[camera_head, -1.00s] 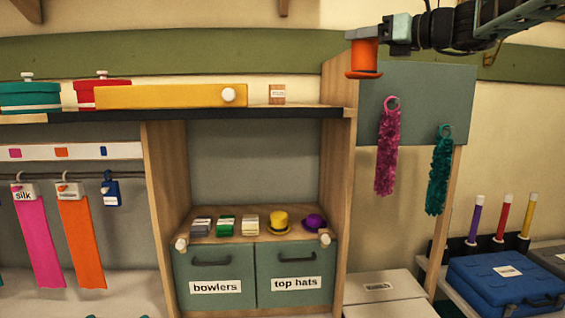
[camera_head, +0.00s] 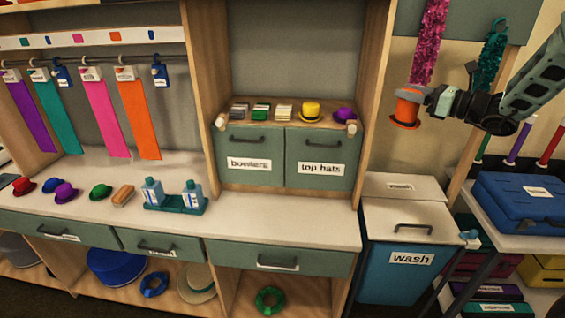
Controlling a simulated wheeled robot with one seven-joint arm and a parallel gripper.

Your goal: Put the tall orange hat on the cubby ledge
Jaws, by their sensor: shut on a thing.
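The tall orange hat (camera_head: 407,107) is held upright, brim down, by my gripper (camera_head: 424,96). The gripper is shut on the hat's crown from the right; the fingertips are partly hidden. Hat and gripper are in the air to the right of the cubby, above the wash bin. The cubby ledge (camera_head: 292,119) is the wooden shelf over the two drawers labelled bowlers and top hats. A yellow top hat (camera_head: 311,111) and a purple bowler (camera_head: 343,115) stand on its right part, with several small cards to their left.
The cubby's wooden right side wall (camera_head: 376,90) stands between the hat and the ledge. White knobs (camera_head: 351,128) sit at the ledge's front corners. The wash bin (camera_head: 405,246) and a blue case (camera_head: 520,208) are at right. Several small hats lie on the left counter.

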